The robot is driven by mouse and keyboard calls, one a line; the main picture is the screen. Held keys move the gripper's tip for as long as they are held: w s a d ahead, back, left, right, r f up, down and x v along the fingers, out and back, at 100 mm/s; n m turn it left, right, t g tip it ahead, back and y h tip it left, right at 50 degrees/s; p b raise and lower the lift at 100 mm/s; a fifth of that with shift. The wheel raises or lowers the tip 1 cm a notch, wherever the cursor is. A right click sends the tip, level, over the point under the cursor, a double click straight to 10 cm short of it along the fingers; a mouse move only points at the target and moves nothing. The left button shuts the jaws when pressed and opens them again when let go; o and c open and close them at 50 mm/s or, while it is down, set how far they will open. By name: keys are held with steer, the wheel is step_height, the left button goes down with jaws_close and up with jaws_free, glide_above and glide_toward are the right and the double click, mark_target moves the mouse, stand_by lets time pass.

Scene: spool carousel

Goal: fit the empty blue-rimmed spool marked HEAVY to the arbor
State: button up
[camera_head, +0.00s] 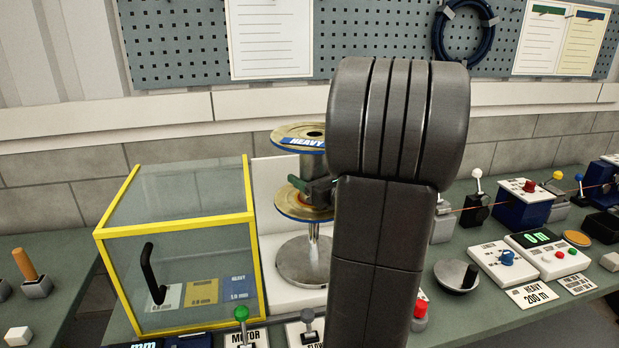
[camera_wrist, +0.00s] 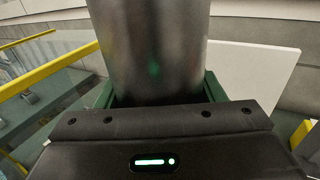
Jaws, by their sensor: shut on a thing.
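The empty spool (camera_head: 292,211) stands upright behind my arm in the head view. Its flanges are tan, and a blue HEAVY label (camera_head: 304,143) lies at the upper rim. My gripper (camera_head: 318,188) is shut on its core between the flanges, with green fingers. In the wrist view the bare grey metal core (camera_wrist: 150,55) stands between the green fingers. A chrome post on a wide round base (camera_head: 303,262), apparently the arbor, is directly below the spool. My arm hides the spool's right side, and I cannot tell how far the post enters it.
A clear box with a yellow frame (camera_head: 178,228) and black handle stands close at left. Green-knobbed MOTOR (camera_head: 241,314) and grey-knobbed levers stand in front. At right are control boxes, a display (camera_head: 538,238) reading 0 m and a HEAVY 200 m card (camera_head: 531,295). A pegboard is behind.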

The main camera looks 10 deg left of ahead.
steer(key=b, duration=0.6)
glide_above(310, 236)
steer(key=w, duration=0.2)
step_height(310, 236, down, 7)
steer(key=shift+w+a+r, duration=0.15)
steer(key=shift+a+r, duration=0.05)
steer(key=shift+a, duration=0.05)
stand_by(0.7)
steer(key=shift+f, duration=0.1)
stand_by(0.3)
step_height(310, 236, down, 6)
steer(key=b, duration=0.5)
steer(key=shift+f+b, duration=0.25)
steer(key=shift+b, duration=0.05)
stand_by(1.0)
steer(key=shift+f, duration=0.1)
steer(key=shift+f+b, duration=2)
steer(key=shift+f, duration=0.25)
steer(key=o, duration=1.8)
